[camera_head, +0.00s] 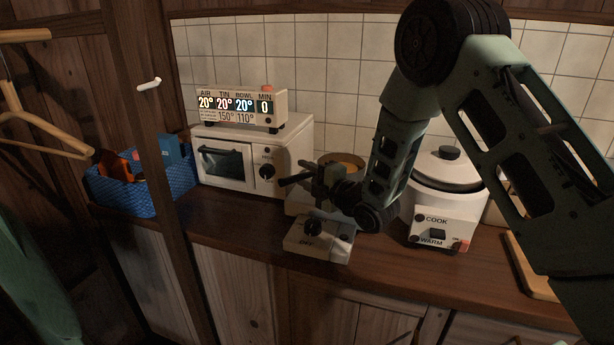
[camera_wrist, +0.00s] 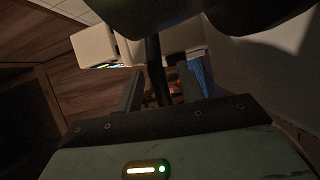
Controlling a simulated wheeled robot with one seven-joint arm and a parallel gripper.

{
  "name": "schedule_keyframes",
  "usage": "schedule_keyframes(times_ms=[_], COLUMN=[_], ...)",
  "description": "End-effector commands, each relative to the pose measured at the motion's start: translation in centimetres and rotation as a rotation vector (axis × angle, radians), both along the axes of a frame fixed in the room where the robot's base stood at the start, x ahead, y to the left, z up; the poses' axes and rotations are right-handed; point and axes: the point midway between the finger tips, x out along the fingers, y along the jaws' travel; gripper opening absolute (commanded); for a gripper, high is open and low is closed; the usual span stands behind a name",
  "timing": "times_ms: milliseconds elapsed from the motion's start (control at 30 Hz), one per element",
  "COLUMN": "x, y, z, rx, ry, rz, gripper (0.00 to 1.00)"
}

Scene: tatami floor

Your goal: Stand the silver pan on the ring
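A round metallic vessel (camera_head: 342,158) with a warm orange inside shows behind my gripper on the counter; it looks like the silver pan, but most of it is hidden. My gripper (camera_head: 312,181) is in front of it, above the small hob (camera_head: 305,246) with a black knob reading OFF. The hob's ring is hidden behind my gripper and wrist. In the wrist view a dark rod (camera_wrist: 156,70), perhaps a handle, runs between the two fingers of my gripper (camera_wrist: 160,82). The fingers stand apart, and whether they touch the rod is unclear.
A white oven (camera_head: 223,163) with a temperature display (camera_head: 240,105) on top stands left of the hob. A blue basket (camera_head: 140,190) is farther left. A white rice cooker (camera_head: 440,205) stands right, and a wooden board (camera_head: 530,265) lies beyond it. Bare counter (camera_head: 375,260) shows between.

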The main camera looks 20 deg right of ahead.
Motion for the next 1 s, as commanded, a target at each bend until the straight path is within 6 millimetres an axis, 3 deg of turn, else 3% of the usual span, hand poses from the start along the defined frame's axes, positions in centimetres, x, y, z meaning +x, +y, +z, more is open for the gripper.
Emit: schedule_keyframes(times_ms=[233,700,1000], x=[-0.3,-8.6,-10.7], y=[-0.2,-4.3,-5.3], z=[0.3,0.1,0.2], rx=[0.0,0.0,0.0], ry=[0.001,0.002,0.0], rz=[-0.001,-0.003,0.0], gripper=[0.38,0.38,0.38])
